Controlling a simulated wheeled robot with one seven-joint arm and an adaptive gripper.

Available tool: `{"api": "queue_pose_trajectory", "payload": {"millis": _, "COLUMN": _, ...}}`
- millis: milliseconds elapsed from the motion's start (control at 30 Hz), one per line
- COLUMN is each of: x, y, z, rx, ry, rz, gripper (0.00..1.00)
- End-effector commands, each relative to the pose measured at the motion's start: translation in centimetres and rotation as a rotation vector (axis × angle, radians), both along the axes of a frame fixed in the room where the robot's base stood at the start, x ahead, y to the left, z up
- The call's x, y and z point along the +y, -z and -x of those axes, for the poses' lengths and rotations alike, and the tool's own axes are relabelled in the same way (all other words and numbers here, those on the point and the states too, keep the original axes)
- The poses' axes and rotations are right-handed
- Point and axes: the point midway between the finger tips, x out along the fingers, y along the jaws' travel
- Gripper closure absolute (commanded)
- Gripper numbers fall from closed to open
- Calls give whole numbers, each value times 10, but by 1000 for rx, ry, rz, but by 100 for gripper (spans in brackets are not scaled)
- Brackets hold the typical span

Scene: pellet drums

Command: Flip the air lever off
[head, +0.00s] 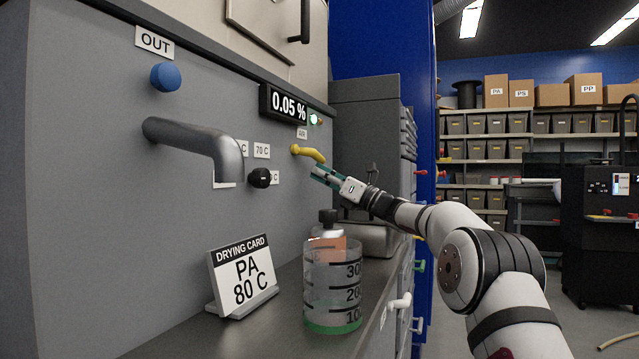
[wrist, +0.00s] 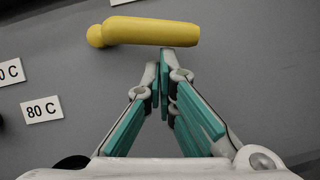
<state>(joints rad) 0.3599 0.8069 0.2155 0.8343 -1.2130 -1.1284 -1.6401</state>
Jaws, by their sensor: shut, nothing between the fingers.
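The yellow air lever (head: 308,153) sits on the grey machine panel, below the AIR label (head: 302,133) in the head view. In the wrist view the lever (wrist: 150,31) lies nearly level, with its round pivot end at the left and its handle reaching right. My gripper (head: 318,172) is shut and empty, just below the lever. In the wrist view the fingertips (wrist: 163,68) meet beneath the right half of the handle, with a small gap visible between them and it.
A black knob (head: 261,178) with temperature labels and a metal outlet pipe (head: 195,140) are left of the lever. A graduated beaker (head: 332,290) and a drying card (head: 243,277) reading PA 80 C stand on the counter below. The display (head: 288,105) reads 0.05 %.

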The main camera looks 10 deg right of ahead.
Motion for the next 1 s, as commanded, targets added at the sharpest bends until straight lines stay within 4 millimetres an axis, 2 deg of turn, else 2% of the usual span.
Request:
{"api": "queue_pose_trajectory", "payload": {"millis": 300, "x": -5, "y": -13, "z": -7, "rx": 6, "ry": 0, "rz": -5, "gripper": 100}}
{"api": "queue_pose_trajectory", "payload": {"millis": 1000, "x": -7, "y": -16, "z": -10, "rx": 7, "ry": 0, "rz": -7, "gripper": 100}}
